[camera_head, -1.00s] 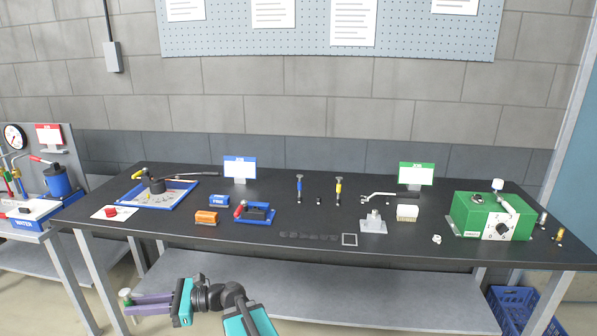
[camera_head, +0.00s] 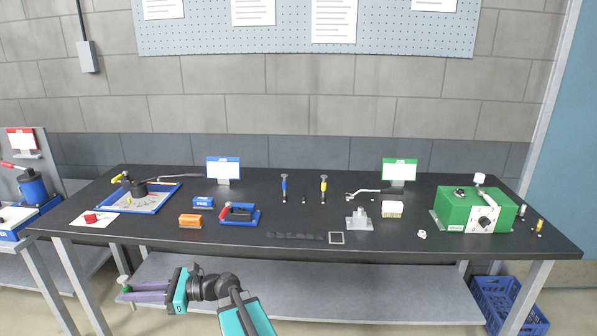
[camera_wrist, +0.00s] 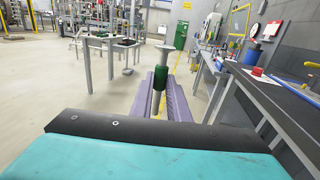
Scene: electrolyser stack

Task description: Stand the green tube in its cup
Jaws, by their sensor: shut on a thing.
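The green tube (camera_wrist: 167,77) is a grey rod with a thick green band and a pale, flared top. In the wrist view it stands roughly upright between the purple fingers of my gripper (camera_wrist: 158,100), which is shut on it. In the head view my gripper (camera_head: 135,293) is low at the left, in front of the bench, with the green tube (camera_head: 124,283) at its fingertips. A yellow-banded tube (camera_head: 323,187) and a blue-banded tube (camera_head: 284,187) stand upright on the bench. A small stub (camera_head: 304,200) sits between them; I cannot tell whether it is the cup.
The black bench (camera_head: 360,262) lies beyond my gripper, with a lower shelf (camera_head: 330,298). On it are a blue tray (camera_head: 172,190), an orange block (camera_head: 190,221), a metal stand (camera_head: 359,222) and a green machine (camera_head: 455,205). Open floor lies before it.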

